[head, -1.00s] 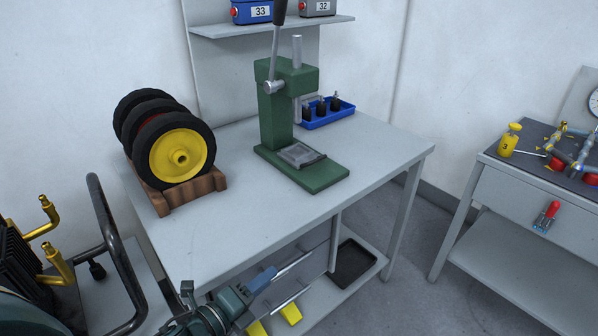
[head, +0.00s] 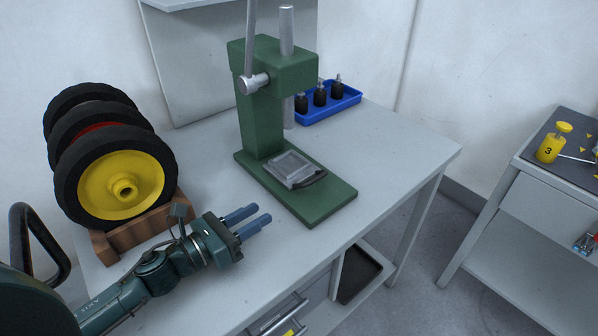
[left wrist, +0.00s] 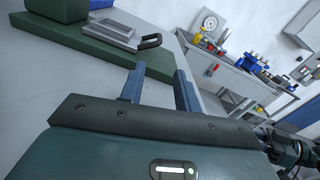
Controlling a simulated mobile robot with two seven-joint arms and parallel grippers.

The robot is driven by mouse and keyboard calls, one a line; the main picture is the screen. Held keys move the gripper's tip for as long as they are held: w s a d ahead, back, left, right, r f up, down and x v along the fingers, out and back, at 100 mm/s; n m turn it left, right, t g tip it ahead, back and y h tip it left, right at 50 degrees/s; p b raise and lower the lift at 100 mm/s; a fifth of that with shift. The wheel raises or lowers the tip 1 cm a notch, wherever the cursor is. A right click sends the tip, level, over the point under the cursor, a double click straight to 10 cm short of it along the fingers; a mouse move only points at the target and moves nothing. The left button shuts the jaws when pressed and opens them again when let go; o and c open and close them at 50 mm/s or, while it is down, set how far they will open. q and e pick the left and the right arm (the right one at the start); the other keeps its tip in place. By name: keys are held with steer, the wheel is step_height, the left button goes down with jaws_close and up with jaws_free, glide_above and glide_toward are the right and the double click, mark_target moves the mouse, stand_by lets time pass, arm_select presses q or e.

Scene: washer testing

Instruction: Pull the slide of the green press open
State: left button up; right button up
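The green press (head: 262,110) stands on the grey table, with its lever up at the top. Its slide (head: 293,168) is a grey metal plate on the green base, with a dark handle (head: 312,180) at its front right edge. In the left wrist view the slide (left wrist: 112,31) and its dark looped handle (left wrist: 150,41) lie beyond my fingers. My left gripper (head: 250,222) is over the table, left of and in front of the press base, apart from the handle. Its two blue fingers are parted with nothing between them.
Wheels (head: 120,188) on a wooden cradle (head: 140,236) stand left of the press, close to my left arm. A blue tray (head: 335,108) with dark bottles sits behind it. The table (head: 395,150) is clear to the right. Another bench (head: 520,205) stands at right.

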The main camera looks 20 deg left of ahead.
mark_target(303, 199)
arm_select(q)
steer(key=shift+w+d+r, duration=0.1)
steer(key=shift+w+d, duration=0.05)
steer(key=shift+w, duration=0.3)
steer(key=p+x, duration=0.2)
steer(key=x, duration=1)
steer(key=shift+w+d, duration=0.1)
steer(key=shift+d, duration=0.05)
steer(key=shift+c, duration=0.3)
jaws_close()
